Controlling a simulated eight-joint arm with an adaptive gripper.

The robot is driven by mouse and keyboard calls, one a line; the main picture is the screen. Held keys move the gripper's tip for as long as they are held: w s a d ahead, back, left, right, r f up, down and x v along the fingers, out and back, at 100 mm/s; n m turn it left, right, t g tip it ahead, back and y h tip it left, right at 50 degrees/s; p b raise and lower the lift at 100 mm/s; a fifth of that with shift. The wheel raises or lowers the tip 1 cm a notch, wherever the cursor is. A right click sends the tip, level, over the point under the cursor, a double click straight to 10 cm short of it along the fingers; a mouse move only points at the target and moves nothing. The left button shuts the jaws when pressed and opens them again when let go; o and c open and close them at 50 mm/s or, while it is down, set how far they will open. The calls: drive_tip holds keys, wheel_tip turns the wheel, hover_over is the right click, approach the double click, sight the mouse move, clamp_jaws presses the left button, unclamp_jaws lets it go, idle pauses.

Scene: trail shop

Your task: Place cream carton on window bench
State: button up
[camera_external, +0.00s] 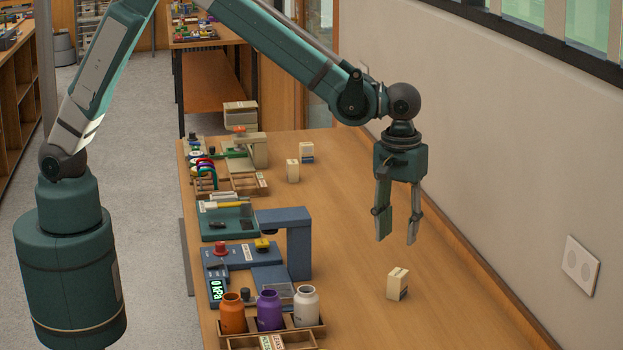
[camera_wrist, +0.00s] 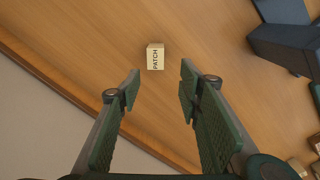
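A small cream carton (camera_external: 398,284) stands on the wooden bench (camera_external: 350,230) that runs along the wall below the window. In the wrist view the carton (camera_wrist: 155,57) shows the word PATCH and lies beyond the fingertips, between their lines. My gripper (camera_external: 396,240) is open and empty, pointing down above the bench, apart from the carton. Its two fingers (camera_wrist: 161,78) are spread wide in the wrist view. Two more small cream cartons, a nearer one (camera_external: 292,171) and a farther one (camera_external: 306,152), stand farther back on the bench. Which bench the task names as the window bench I cannot tell.
A blue press-like stand (camera_external: 290,240) is left of my gripper. A rack with orange (camera_external: 232,313), purple (camera_external: 269,311) and white (camera_external: 306,306) bottles stands at the front left. Tools line the left edge. The wall (camera_external: 500,170) bounds the right; the bench's middle is mostly clear.

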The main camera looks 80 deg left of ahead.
drive_tip(key=s+a+r+m+t, duration=0.3)
drive_tip(key=s+a+r+m, duration=0.1)
drive_tip(key=s+a+r, duration=1.3)
drive_tip(key=s+a+m+t, duration=0.2)
drive_tip(key=s+a, duration=0.5)
drive_tip(key=s, duration=0.3)
drive_tip(key=s+a+m+t, duration=0.2)
drive_tip(key=s+a, duration=0.6)
drive_tip(key=s, duration=0.2)
drive_tip(key=shift+s+a+m, duration=0.2)
drive_tip(key=shift+s+m, duration=0.2)
